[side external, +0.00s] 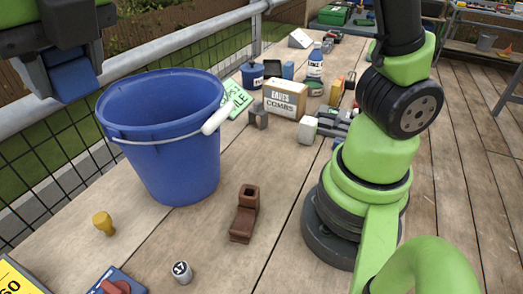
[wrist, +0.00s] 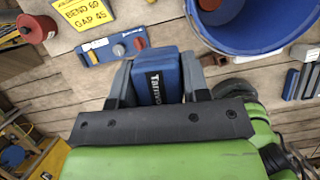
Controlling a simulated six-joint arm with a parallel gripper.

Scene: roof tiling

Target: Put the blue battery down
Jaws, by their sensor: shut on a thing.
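The blue battery (wrist: 157,78), a block with white lettering, is between the two fingers of my gripper (wrist: 156,72) in the wrist view. In the side view the battery (side external: 73,84) shows at the top left, held under my gripper (side external: 66,62) in the air. It is beside and above the rim of the blue bucket, apart from it. My gripper is shut on the battery. The battery's underside is hidden in the wrist view.
The blue bucket (side external: 165,160) with a white handle grip stands on the plank deck. A blue panel with knobs (wrist: 110,48) and a yellow sign (wrist: 90,12) lie nearby. Bare planks lie between.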

